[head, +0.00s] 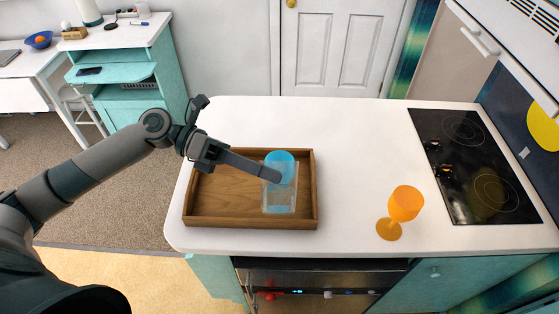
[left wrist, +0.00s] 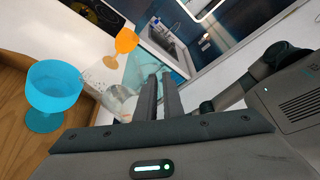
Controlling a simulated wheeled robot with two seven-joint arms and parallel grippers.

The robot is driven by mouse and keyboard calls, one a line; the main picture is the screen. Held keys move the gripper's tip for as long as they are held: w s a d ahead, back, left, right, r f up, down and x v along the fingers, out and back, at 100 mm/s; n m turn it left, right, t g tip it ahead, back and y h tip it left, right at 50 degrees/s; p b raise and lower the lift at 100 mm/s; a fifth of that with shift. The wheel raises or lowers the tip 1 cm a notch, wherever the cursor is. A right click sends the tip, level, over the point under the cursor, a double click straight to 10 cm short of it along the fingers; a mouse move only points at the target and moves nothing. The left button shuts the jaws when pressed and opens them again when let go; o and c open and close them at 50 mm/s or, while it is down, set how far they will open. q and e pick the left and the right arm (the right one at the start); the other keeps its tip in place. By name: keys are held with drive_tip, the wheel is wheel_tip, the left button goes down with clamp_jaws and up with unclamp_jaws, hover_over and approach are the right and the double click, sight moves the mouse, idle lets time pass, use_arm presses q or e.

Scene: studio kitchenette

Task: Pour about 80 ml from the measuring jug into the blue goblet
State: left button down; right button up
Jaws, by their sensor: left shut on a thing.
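The clear measuring jug (head: 281,197) shows over the right part of the wooden tray and looks about upright. My left gripper (head: 272,175) reaches in from the left and is shut on it. In the left wrist view the fingers (left wrist: 160,98) close at the jug (left wrist: 122,88). I cannot tell whether the jug's base touches the tray. A blue tint shows low in the jug; I cannot tell if it is liquid or the goblet seen through it. The blue goblet (head: 280,160) stands just behind the jug, partly hidden by it; it stands upright in the left wrist view (left wrist: 54,88). My right gripper is not in view.
The wooden tray (head: 205,220) lies on the white counter (head: 345,135). An orange goblet (head: 405,204) stands to its right, also in the left wrist view (left wrist: 127,40). A black hob (head: 475,165) is at the far right. The counter between tray and hob is mostly clear.

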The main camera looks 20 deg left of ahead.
sight(266, 202)
use_arm(q)
drive_tip(key=shift+s+d+f+m+b, duration=0.1)
drive_tip(key=shift+s+f+m+b, duration=0.2)
drive_tip(key=shift+b, duration=0.65)
drive_tip(key=shift+s+f+m+b, duration=0.1)
drive_tip(key=shift+f+b, duration=0.25)
drive_tip(key=shift+b, duration=0.55)
drive_tip(key=shift+r+t, duration=0.1)
drive_tip(key=shift+t, duration=0.2)
drive_tip(key=shift+s+d+y+p, duration=0.1)
drive_tip(key=shift+s+y+p, duration=0.15)
drive_tip(key=shift+p, duration=0.4)
drive_tip(key=shift+s+d+f+m+p, duration=0.1)
drive_tip(key=shift+s+f+m+p, duration=0.35)
drive_tip(key=shift+f+m, duration=0.2)
drive_tip(key=shift+f, duration=0.15)
drive_tip(key=shift+t, duration=0.3)
